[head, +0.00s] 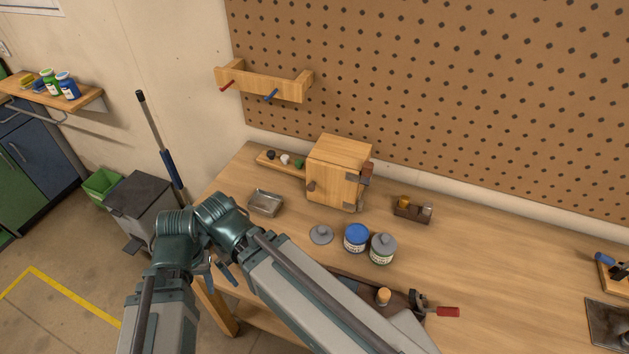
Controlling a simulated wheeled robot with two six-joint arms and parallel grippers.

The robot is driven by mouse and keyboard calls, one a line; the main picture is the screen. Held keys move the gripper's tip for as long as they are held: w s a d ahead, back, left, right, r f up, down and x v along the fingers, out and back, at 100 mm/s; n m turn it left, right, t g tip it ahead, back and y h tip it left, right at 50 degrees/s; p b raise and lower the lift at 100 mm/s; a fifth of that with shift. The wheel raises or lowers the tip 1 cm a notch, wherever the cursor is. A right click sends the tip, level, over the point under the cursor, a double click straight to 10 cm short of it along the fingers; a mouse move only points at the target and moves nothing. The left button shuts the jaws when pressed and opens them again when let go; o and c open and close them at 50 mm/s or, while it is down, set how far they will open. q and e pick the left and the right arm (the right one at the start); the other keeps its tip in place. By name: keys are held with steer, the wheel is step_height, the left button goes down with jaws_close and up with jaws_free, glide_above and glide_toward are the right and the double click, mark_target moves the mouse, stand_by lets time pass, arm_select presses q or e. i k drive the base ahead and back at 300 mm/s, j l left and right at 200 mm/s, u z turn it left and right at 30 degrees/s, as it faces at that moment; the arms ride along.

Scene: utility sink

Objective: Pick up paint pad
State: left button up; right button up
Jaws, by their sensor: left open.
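A tool with a red handle (447,311) and a dark head lies near the bench's front edge; it may be the paint pad, but I cannot tell. It lies beside a dark open tray or caddy (402,301) with a round wooden knob (383,296) in it. My left arm bends at a teal joint on the left, and its grey link crosses the front of the bench and covers part of the caddy. My left gripper is open, but its fingertips are too hidden to place. My right gripper is not in view.
A wooden cabinet (335,170) stands at the pegboard's foot. A metal tin (265,203), grey lid (321,234), blue-lidded jar (356,236) and grey-lidded jar (383,247) stand before it. A small wooden block holder (413,209) is further right. The bench's right middle is clear.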

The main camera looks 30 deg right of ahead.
mark_target(383, 295)
steer(key=z, duration=1.85)
